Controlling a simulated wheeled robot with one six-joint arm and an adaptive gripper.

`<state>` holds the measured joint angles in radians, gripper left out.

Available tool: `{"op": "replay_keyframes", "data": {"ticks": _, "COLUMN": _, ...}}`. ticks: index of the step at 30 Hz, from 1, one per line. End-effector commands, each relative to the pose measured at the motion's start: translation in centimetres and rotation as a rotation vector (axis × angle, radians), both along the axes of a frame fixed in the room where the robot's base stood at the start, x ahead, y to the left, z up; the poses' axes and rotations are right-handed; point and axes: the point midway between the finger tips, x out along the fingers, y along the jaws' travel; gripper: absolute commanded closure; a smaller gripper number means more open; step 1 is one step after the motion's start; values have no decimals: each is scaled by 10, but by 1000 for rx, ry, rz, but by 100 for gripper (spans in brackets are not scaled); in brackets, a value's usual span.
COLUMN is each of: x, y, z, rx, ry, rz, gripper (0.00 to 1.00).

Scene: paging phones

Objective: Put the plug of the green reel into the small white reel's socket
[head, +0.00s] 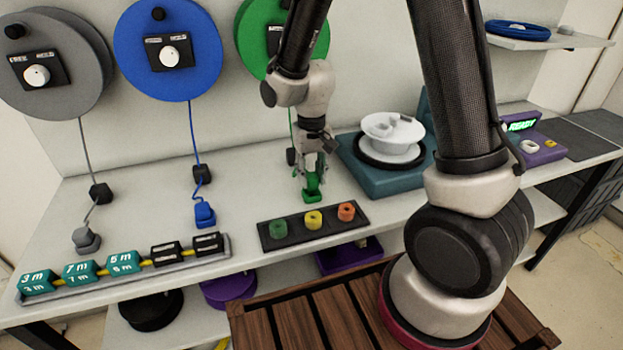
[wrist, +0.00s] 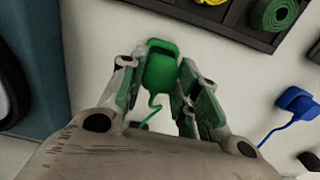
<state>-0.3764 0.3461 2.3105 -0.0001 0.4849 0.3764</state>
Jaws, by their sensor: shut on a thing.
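The green reel (head: 262,38) hangs on the back wall, partly hidden by my arm. Its green plug (head: 312,190) is at the bench top below my gripper (head: 312,178), and my gripper is shut on it. In the wrist view the green plug (wrist: 160,68) sits between the two fingers of my gripper (wrist: 160,85), with its cord curling back below. The small white reel (head: 393,135) lies on a teal stand (head: 372,182) to the right of my gripper. Its socket cannot be made out clearly.
A dark tray (head: 330,226) with green, orange and yellow rolls lies just in front of my gripper. Blue (head: 204,213) and grey (head: 86,240) plugs stand at left. A purple device (head: 545,148) with a lit display is at right.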

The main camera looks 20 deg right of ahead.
Motion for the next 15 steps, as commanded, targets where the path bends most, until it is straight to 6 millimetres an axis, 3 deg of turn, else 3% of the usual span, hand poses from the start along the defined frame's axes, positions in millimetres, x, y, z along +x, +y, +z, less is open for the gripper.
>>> {"op": "replay_keyframes", "data": {"ticks": 15, "x": 0, "y": 0, "z": 46, "rx": 1, "ry": -1, "rz": 0, "gripper": 85}}
